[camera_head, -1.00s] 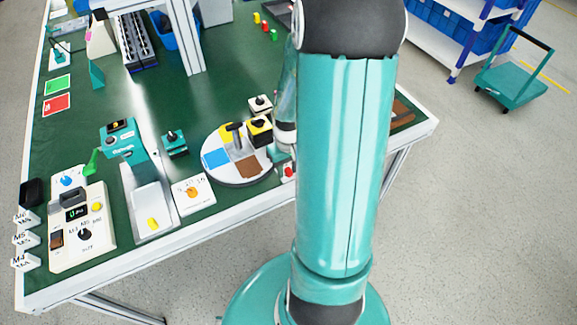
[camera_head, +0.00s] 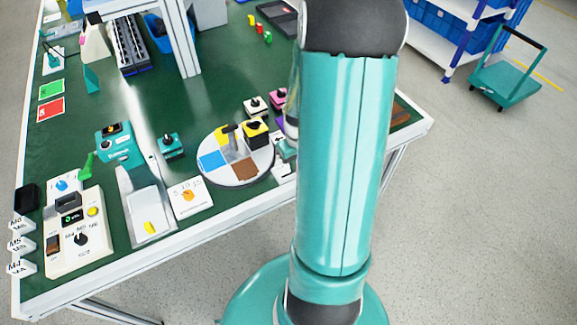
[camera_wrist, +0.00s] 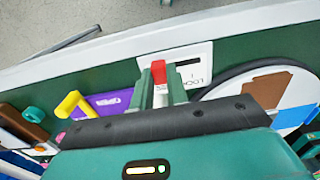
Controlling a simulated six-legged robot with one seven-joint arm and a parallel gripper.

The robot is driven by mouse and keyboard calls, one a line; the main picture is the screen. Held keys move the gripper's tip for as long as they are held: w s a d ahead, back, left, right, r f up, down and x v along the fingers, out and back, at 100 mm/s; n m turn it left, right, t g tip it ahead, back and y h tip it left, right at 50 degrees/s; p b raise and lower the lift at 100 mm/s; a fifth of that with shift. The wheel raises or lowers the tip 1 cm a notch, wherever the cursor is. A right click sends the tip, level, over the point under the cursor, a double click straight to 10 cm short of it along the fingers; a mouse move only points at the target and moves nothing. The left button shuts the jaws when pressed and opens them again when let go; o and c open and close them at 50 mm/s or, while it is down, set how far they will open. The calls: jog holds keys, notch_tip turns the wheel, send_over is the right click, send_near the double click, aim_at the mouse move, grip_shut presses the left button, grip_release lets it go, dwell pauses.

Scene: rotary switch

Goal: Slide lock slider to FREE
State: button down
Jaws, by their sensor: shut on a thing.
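The plate carries upside-down lettering that reads LOCK to the right of the knob; other lettering is partly hidden. My gripper (camera_wrist: 161,86) is shut on the slider, with one teal finger on each side of the knob. In the head view, part of the white plate (camera_head: 283,174) shows at the table's front edge, beside my arm. The knob is not clear there, and my arm hides most of my gripper.
A round turntable (camera_head: 236,181) with coloured sectors stands close to the plate. In the wrist view, a yellow handle (camera_wrist: 70,103) and a purple plate (camera_wrist: 104,106) lie on the left. Several switch boxes and panels fill the table's left front.

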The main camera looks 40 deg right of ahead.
jog(key=shift+d, duration=0.2)
jog(key=c, duration=1.4)
grip_release()
jog(key=shift+s, duration=0.1)
jog(key=shift+o, duration=0.2)
notch_tip(320, 180, up, 14)
jog(key=shift+a, duration=0.1)
